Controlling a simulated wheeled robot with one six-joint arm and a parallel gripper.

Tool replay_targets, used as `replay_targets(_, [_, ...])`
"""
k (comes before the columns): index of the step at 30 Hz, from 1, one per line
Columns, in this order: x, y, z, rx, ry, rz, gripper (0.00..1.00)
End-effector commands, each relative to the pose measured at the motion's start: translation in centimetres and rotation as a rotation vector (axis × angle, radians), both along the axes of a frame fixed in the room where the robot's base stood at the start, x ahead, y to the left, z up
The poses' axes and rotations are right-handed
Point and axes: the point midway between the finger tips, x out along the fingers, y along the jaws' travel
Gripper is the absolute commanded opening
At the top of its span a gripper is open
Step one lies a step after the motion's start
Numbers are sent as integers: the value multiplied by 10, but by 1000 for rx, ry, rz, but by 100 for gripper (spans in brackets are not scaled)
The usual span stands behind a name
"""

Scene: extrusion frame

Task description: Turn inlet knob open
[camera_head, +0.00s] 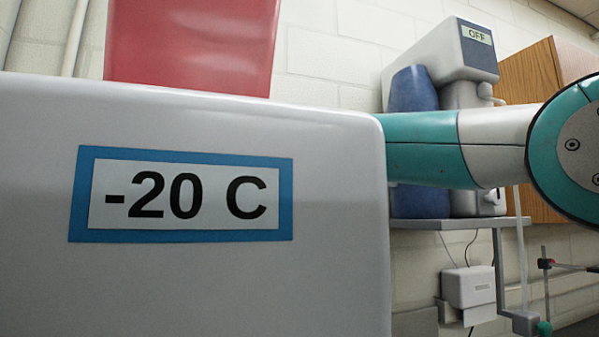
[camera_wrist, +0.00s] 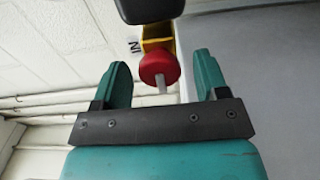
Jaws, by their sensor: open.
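The red inlet knob (camera_wrist: 157,66) shows in the upper middle of the wrist view, with a small pale stem or handle (camera_wrist: 162,86) on it. A yellow part (camera_wrist: 155,33) sits behind it, and a label reading "IN" (camera_wrist: 133,46) is on the wall beside it. My gripper (camera_wrist: 161,59) is open, with one teal finger on each side of the knob in the picture. Gaps show between the knob and both fingers; how far the knob is in depth I cannot tell. In the head view the knob and my gripper are hidden behind the white "-20 C" unit.
The white "-20 C" unit (camera_head: 190,275) fills the left of the head view, with a red container (camera_head: 190,45) behind it. My arm crosses before a machine with an "OFF" display (camera_head: 478,35) on a shelf (camera_head: 455,223). A grey surface (camera_wrist: 270,75) lies right in the wrist view.

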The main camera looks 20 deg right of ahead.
Motion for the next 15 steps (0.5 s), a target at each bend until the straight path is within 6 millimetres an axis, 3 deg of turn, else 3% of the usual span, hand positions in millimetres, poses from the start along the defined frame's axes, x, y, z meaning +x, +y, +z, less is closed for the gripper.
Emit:
replay_targets(5, [-27,0,-4,1,-4,3,67])
replay_targets(15, [-114,1,-4,2,-4,6,67])
